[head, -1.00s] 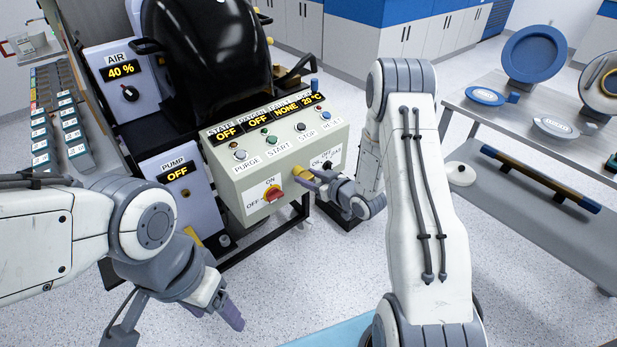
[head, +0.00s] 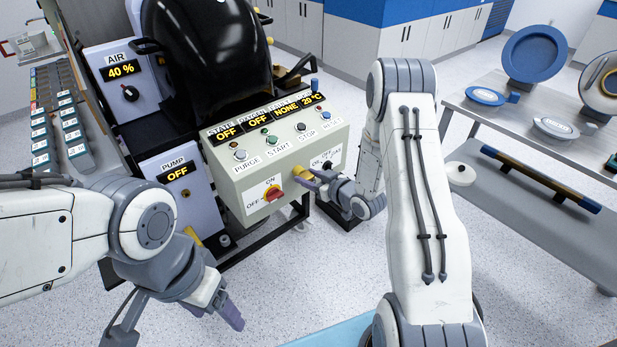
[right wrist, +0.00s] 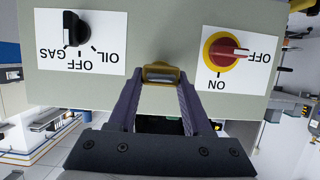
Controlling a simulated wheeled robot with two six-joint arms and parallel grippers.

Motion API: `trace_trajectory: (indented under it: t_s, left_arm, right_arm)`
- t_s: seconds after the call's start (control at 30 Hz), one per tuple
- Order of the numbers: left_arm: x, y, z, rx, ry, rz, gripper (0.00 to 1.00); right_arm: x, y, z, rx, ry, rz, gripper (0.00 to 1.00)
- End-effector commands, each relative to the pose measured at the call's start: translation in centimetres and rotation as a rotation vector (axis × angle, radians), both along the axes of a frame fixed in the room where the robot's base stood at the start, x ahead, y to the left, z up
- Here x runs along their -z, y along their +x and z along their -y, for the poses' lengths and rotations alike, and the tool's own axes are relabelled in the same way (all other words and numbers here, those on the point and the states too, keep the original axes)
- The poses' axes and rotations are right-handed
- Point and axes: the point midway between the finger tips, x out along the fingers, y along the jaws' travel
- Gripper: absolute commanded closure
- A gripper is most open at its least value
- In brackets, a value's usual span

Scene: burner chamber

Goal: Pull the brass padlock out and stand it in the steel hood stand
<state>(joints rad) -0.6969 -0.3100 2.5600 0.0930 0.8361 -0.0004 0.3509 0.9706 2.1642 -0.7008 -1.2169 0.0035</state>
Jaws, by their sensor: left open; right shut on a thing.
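The brass padlock (head: 300,178) is at the front face of the beige control box, between the rotary switches. In the right wrist view the padlock (right wrist: 160,74) sits between my fingertips, against the panel's edge. My right gripper (head: 312,179) is shut on it; its two purple fingers also show in the right wrist view (right wrist: 159,84). How the padlock is fixed to the panel is hidden. My left gripper (head: 220,311) is open and empty, low over the floor at the lower left. I cannot pick out the steel hood stand with certainty.
The control box (head: 228,175) carries a red-and-yellow switch (head: 273,193) left of the padlock and an oil/gas selector (right wrist: 76,30). A grey bench (head: 460,104) with blue rings stands at the right. The black chamber (head: 205,50) rises behind the box. The floor in front is open.

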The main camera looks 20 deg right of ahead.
Motion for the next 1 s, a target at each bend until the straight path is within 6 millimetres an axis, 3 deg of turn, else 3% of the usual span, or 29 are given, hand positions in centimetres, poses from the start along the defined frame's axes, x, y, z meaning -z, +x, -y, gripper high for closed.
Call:
trace_trajectory:
  t_s: [0.77, 0.8, 0.9, 1.0]
  left_arm:
    - [-0.02, 0.00, 0.00, 0.000, 0.000, 0.000, 0.30]
    - [-0.02, 0.00, 0.00, 0.000, 0.000, 0.000, 0.30]
    - [-0.02, 0.00, 0.00, 0.000, 0.000, 0.000, 0.30]
    - [-0.02, 0.00, 0.00, 0.000, 0.000, 0.000, 0.30]
  right_arm:
    - [-0.02, -1.07, 0.40, 0.000, 0.001, 0.000, 1.00]
    - [-0.02, -1.07, 0.40, 0.000, 0.001, 0.000, 0.62]
    - [-0.02, -1.06, 0.39, 0.000, 0.001, 0.000, 1.00]
    - [-0.03, -1.06, 0.39, 0.000, 0.001, 0.000, 1.00]
